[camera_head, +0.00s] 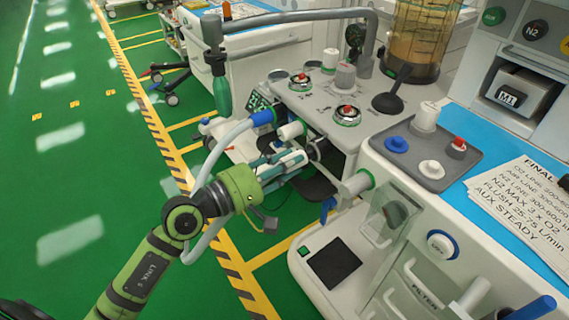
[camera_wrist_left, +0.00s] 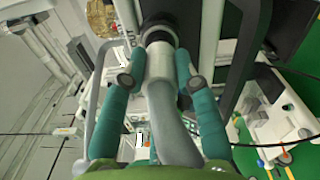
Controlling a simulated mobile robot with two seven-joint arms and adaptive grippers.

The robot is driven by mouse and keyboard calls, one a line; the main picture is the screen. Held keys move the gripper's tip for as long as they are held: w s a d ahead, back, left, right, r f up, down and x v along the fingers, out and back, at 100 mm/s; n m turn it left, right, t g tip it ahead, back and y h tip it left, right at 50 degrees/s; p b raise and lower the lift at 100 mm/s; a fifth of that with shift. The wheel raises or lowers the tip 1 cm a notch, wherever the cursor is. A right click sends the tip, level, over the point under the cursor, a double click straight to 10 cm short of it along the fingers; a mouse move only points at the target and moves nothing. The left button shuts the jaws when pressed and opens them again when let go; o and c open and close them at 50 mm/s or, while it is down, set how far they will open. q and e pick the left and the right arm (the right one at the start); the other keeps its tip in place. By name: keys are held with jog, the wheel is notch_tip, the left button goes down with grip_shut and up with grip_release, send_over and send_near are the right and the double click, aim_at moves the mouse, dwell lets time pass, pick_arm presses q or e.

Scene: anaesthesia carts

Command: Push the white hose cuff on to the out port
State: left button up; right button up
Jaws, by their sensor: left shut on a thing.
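My left gripper (camera_head: 290,162) is shut, its teal fingers on either side of the white hose cuff (camera_wrist_left: 160,62). In the wrist view the fingertips (camera_wrist_left: 160,83) press the cuff and the grey hose (camera_wrist_left: 172,120) runs back between them. The far end of the cuff is at the dark round out port (camera_wrist_left: 158,36), in line with it; I cannot tell how far it is on. In the head view the dark port (camera_head: 317,149) is just beyond the fingertips, and the fingers largely hide the cuff. My right gripper is in neither view.
A blue hose cuff (camera_head: 262,117) and a white cylinder (camera_head: 291,131) are close above the gripper. A green bag (camera_head: 222,95) hangs from a grey bent arm (camera_head: 290,17). A white valve fitting (camera_head: 356,184) protrudes at right. The green floor at left is open.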

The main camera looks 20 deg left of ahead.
pick_arm(q)
jog(key=shift+x, duration=1.05)
jog(key=o, duration=1.1)
jog(key=v, duration=1.2)
